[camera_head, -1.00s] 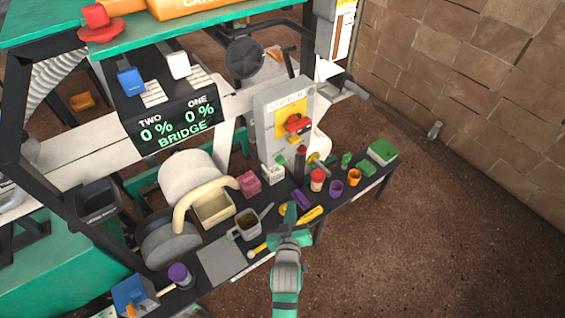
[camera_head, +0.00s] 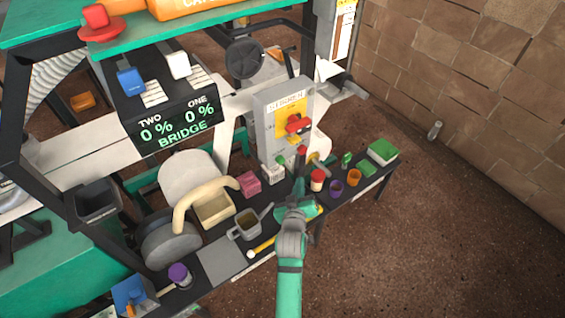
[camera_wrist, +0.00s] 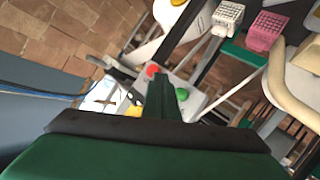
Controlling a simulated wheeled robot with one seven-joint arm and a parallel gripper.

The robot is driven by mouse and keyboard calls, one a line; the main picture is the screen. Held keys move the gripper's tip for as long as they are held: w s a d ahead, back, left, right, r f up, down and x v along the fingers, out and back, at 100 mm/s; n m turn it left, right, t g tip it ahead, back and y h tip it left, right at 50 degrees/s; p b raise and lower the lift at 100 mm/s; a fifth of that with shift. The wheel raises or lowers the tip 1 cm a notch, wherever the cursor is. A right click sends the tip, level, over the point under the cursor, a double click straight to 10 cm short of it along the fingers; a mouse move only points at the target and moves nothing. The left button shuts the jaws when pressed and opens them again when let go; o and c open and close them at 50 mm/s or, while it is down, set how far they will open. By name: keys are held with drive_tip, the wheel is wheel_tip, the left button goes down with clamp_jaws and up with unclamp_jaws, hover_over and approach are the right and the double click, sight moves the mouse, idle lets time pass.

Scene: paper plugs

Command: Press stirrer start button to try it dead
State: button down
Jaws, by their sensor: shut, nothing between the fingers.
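The grey stirrer box (camera_head: 268,128) stands at the back of the bench, with a yellow plate and a red rotary handle (camera_head: 298,125) on its front. A green button (camera_head: 281,160) and a red button (camera_head: 302,150) sit low on it. My gripper (camera_head: 299,184) is shut and empty, pointing at the box from in front and below. In the wrist view the closed fingers (camera_wrist: 163,80) reach between the red button (camera_wrist: 152,71) and the green button (camera_wrist: 182,94). The tips look apart from the green button, but their depth is hard to judge.
On the bench are a pink block (camera_head: 249,184), a red-capped jar (camera_head: 317,180), a purple cup (camera_head: 336,188) and an orange cup (camera_head: 354,177). A grey pot (camera_head: 247,222) stands left of my gripper. A dark screen (camera_head: 177,122) reads 0 % twice. Open floor lies to the right.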

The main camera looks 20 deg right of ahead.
drive_tip(key=w+a, duration=0.2)
drive_tip(key=w, duration=0.4)
drive_tip(key=shift+w+a, duration=0.25)
drive_tip(key=shift+w, duration=0.1)
drive_tip(key=shift+w, duration=0.1)
idle(1.8)
drive_tip(key=shift+w+a, duration=0.1)
drive_tip(key=shift+w, duration=0.2)
drive_tip(key=shift+w+a, duration=0.2)
drive_tip(key=shift+w, duration=0.25)
idle(1.1)
drive_tip(key=shift+s, duration=0.1)
drive_tip(key=shift+s+d, duration=0.3)
drive_tip(key=shift+s, duration=0.45)
drive_tip(key=shift+s+d, duration=0.3)
drive_tip(key=shift+s, duration=0.5)
drive_tip(key=shift+s+d, duration=0.25)
drive_tip(key=shift+s, duration=0.55)
drive_tip(key=shift+s+d, duration=0.3)
drive_tip(key=shift+s, duration=0.5)
